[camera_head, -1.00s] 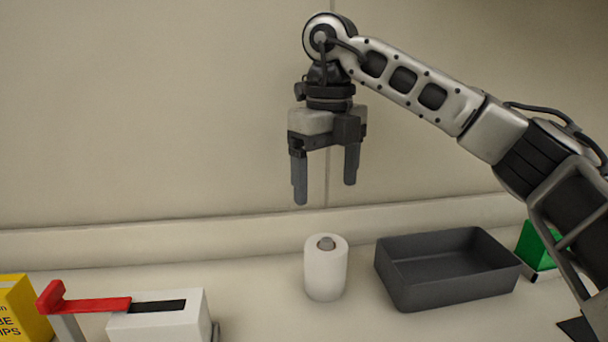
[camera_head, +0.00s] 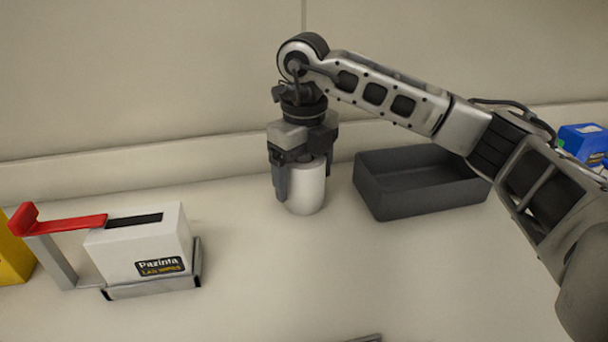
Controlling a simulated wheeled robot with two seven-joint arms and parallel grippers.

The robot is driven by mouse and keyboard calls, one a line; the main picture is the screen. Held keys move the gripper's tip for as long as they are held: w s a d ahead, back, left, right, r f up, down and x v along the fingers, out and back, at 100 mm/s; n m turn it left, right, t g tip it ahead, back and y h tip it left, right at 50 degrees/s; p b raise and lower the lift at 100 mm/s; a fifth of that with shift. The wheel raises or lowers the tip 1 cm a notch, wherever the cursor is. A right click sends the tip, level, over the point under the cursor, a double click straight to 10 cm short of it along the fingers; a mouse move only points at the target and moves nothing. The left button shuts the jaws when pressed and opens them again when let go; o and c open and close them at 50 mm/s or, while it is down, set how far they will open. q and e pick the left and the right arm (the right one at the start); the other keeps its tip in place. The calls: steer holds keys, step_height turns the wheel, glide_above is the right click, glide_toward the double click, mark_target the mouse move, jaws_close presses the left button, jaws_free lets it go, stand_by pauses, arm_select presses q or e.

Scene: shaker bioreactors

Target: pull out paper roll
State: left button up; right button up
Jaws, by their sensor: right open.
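The white paper roll (camera_head: 308,190) stands upright on the counter near the back wall, left of the grey tray. My right gripper (camera_head: 303,180) is above and around the roll, pointing down. Its left finger reaches down along the roll's left side; the other finger is mostly hidden at the back right. The gripper is open, and I cannot tell whether the fingers touch the roll. My left gripper does not show.
A dark grey tray (camera_head: 385,205) is close to the roll's right. A white wipes box (camera_head: 140,245) in a metal holder with a red lever (camera_head: 60,224) stands at the left. A yellow box (camera_head: 12,250) is at the left edge, a blue box (camera_head: 583,143) at the far right.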

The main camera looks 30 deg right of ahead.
steer(key=shift+f, duration=0.25)
steer(key=c, duration=1.1)
steer(key=shift+r, duration=0.1)
steer(key=shift+r, duration=0.1)
steer(key=shift+r+p, duration=0.5)
steer(key=shift+r, duration=0.25)
steer(key=shift+r+p, duration=0.55)
